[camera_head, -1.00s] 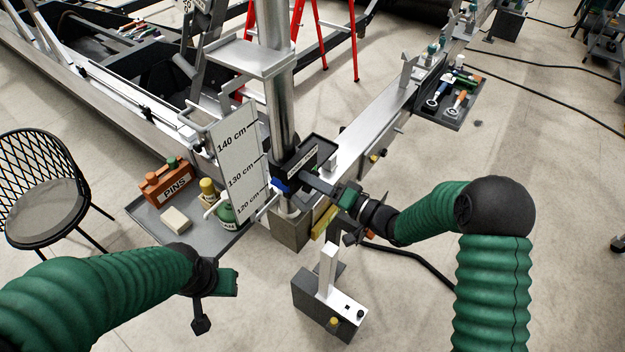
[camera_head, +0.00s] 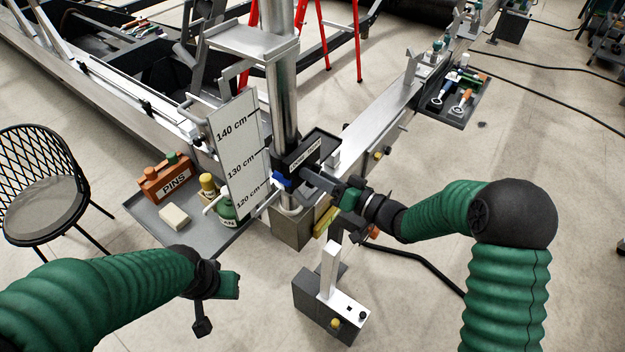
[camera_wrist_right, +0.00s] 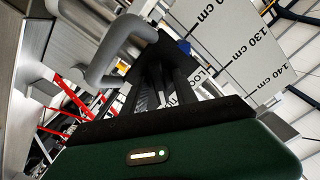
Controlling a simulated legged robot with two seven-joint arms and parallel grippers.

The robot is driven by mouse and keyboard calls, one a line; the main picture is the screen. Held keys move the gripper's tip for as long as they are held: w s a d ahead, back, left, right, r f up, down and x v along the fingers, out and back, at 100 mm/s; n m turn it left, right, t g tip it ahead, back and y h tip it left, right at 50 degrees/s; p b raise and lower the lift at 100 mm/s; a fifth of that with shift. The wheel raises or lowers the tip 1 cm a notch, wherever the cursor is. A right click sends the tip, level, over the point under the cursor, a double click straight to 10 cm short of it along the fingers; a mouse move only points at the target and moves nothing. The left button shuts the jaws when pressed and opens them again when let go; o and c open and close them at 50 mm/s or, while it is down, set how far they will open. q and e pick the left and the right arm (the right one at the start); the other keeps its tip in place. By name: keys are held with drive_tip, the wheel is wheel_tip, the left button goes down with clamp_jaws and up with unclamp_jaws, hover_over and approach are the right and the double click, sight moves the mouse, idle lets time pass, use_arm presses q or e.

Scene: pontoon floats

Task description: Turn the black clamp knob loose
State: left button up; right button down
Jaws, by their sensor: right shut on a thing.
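The black clamp (camera_head: 318,148) with a white label sits around the upright metal column (camera_head: 283,100), beside the height scale board (camera_head: 236,150). My right gripper (camera_head: 308,180) reaches the front of this clamp from the right and is shut. Its black fingers also show in the right wrist view (camera_wrist_right: 165,85), pointing at the clamp. They close at the clamp knob, which is mostly hidden by the fingers and the clamp's dark parts. My left gripper (camera_head: 228,285) hangs at the lower left, away from the clamp; its fingertips are not clear.
A blue part (camera_head: 282,181) sits just left of the clamp. A grey tray (camera_head: 150,232) holds the orange PINS box (camera_head: 168,180), a pale block and a green bottle. A long metal beam (camera_head: 385,115) runs to the back right. A grey and white stand (camera_head: 328,290) is below my right gripper.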

drive_tip(key=n+b, duration=0.3)
drive_tip(key=shift+w+d+n, duration=0.1)
drive_tip(key=shift+d+n, duration=0.1)
drive_tip(key=shift+n, duration=0.1)
drive_tip(key=n+b, duration=0.4)
drive_tip(key=b, duration=0.1)
drive_tip(key=n+b, duration=0.4)
drive_tip(key=n, duration=0.1)
drive_tip(key=n+b, duration=0.4)
drive_tip(key=b, duration=0.1)
drive_tip(key=shift+s+a+f+b, duration=0.25)
drive_tip(key=shift+s+f+b, duration=0.05)
drive_tip(key=shift+n+b, duration=0.9)
drive_tip(key=shift+n, duration=0.1)
drive_tip(key=shift+r+n+b, duration=0.1)
drive_tip(key=shift+n+b, duration=0.25)
drive_tip(key=shift+n, duration=0.05)
drive_tip(key=shift+s+a, duration=0.1)
drive_tip(key=c, duration=1.4)
unclamp_jaws()
drive_tip(key=o, duration=0.4)
drive_tip(key=shift+s+d+r, duration=0.2)
drive_tip(key=shift+s+r, duration=0.05)
drive_tip(key=shift+s, duration=0.05)
drive_tip(key=shift+w+f, duration=0.1)
drive_tip(key=shift+w, duration=0.05)
